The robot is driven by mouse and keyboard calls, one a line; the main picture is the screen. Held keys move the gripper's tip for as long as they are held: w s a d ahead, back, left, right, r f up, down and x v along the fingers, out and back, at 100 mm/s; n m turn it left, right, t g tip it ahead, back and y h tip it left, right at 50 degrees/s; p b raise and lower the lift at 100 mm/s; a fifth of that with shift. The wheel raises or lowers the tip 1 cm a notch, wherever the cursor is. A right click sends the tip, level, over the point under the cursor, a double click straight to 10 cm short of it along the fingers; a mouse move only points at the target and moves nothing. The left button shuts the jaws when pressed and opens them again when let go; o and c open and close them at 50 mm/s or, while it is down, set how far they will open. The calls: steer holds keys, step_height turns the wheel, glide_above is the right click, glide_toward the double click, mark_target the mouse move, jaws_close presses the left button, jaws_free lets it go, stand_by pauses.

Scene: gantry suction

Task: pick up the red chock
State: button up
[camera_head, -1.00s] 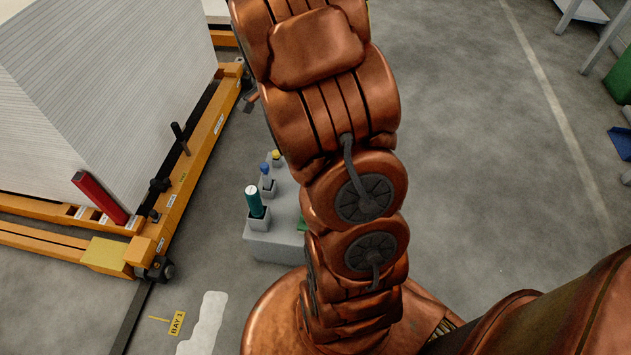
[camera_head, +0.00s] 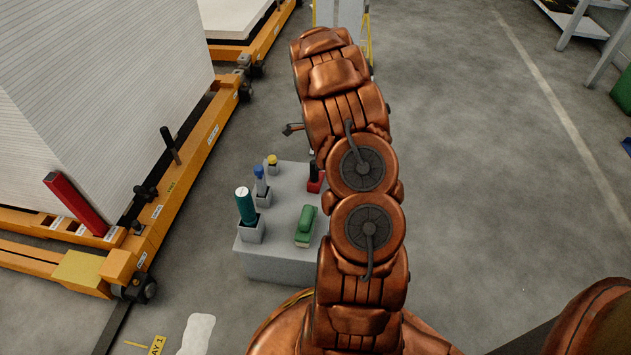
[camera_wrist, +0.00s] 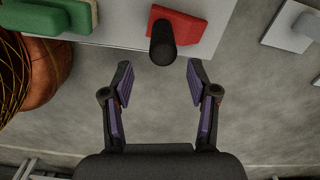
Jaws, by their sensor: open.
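The red chock (camera_head: 315,184) is a red block with a black upright handle. It sits at the far right part of a grey stand (camera_head: 272,268), partly hidden behind my arm in the head view. In the wrist view the chock (camera_wrist: 188,25) lies at the stand's edge, with its black handle (camera_wrist: 163,43) pointing toward the camera. My gripper (camera_wrist: 160,76) is open and empty, its fingers spread below the chock in the picture and apart from it. The handle lines up with the gap between the fingers. In the head view only part of a finger shows beside my arm.
The stand also holds a green block (camera_head: 306,225), a teal-handled item (camera_head: 246,207), a blue-topped item (camera_head: 260,180) and a yellow-topped item (camera_head: 272,162). A yellow-orange rack (camera_head: 190,165) with stacked white sheets and a red bar (camera_head: 76,203) stands left.

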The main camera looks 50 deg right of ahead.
mark_target(316, 179)
steer(key=f+b, duration=0.1)
steer(key=f, duration=0.3)
steer(key=f+b, duration=0.1)
steer(key=f, duration=0.1)
steer(key=shift+w+a+f+b, duration=0.2)
steer(key=shift+w+f+b, duration=0.1)
steer(key=shift+w+f, duration=0.1)
steer(key=shift+r, duration=0.1)
steer(key=shift+c, duration=0.4)
jaws_close()
steer(key=shift+r, duration=0.1)
